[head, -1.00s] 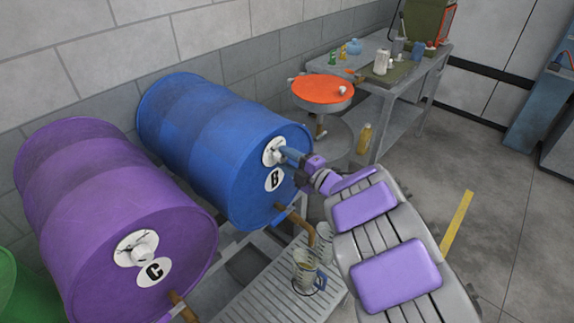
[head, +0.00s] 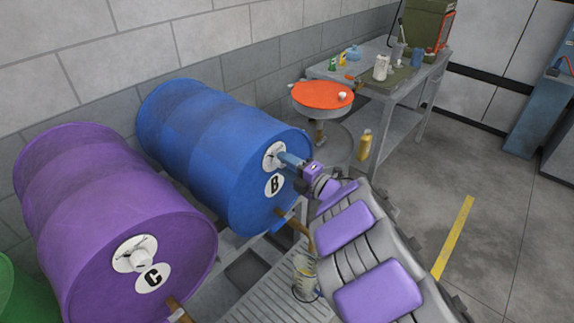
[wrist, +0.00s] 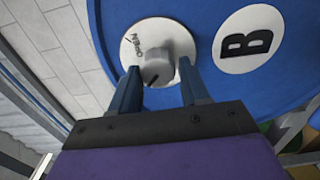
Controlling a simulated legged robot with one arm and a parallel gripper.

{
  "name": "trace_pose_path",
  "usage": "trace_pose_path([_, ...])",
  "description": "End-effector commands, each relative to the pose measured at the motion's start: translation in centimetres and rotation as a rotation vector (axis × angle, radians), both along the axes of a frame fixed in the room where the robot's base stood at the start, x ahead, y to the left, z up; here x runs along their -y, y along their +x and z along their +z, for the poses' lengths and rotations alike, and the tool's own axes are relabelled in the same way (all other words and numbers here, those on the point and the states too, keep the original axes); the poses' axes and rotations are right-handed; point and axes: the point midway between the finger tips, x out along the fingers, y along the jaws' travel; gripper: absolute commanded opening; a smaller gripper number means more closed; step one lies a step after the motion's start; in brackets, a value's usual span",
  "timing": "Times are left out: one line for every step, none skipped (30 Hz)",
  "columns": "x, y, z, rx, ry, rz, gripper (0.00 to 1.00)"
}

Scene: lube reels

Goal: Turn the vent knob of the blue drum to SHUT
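The blue drum (head: 215,150) lies on its side, its lid marked B. Its vent knob (wrist: 157,66) is a grey round knob on a white disc (wrist: 178,40) in the wrist view. The word OPEN is on the disc's left side there; SHUT is not visible. A dark mark on the knob points toward the bottom of the wrist view. My gripper (wrist: 159,72) is open, with one finger on each side of the knob and small gaps showing. In the head view, my gripper (head: 283,158) reaches the disc and hides the knob.
A purple drum (head: 115,220) marked C lies left of the blue drum, with a green drum (head: 20,290) beyond. A tap and a glass jug (head: 305,278) are below by a grated tray (head: 265,295).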

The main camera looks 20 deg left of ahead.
Motion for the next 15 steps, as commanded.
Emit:
trace_pose_path([-0.07,-0.18,-0.47,-0.006,-0.007,0.004,0.47])
trace_pose_path([-0.07,-0.16,-0.45,-0.006,-0.006,0.004,0.50])
trace_pose_path([-0.08,-0.14,-0.40,-0.005,-0.007,0.004,0.54])
trace_pose_path([-0.07,-0.13,-0.37,-0.005,-0.006,0.003,0.56])
trace_pose_path([-0.07,-0.11,-0.33,-0.004,-0.005,0.003,0.59])
trace_pose_path([-0.06,-0.09,-0.28,-0.004,-0.004,0.003,0.63])
trace_pose_path([-0.05,-0.08,-0.25,-0.003,-0.003,0.002,0.66])
trace_pose_path([-0.04,-0.08,-0.22,-0.003,-0.003,0.002,0.67])
trace_pose_path([-0.03,-0.06,-0.18,-0.003,-0.002,0.002,0.67])
trace_pose_path([-0.01,-0.06,-0.15,-0.002,-0.001,0.001,0.67])
trace_pose_path([0.00,-0.05,-0.13,-0.002,-0.001,0.001,0.67])
trace_pose_path([0.02,-0.04,-0.10,-0.001,-0.001,0.001,0.67])
trace_pose_path([0.02,-0.03,-0.07,-0.001,-0.001,0.001,0.67])
trace_pose_path([0.05,-0.03,-0.06,-0.001,-0.001,0.001,0.67])
trace_pose_path([0.14,-0.05,-0.04,-0.001,0.000,0.000,0.67])
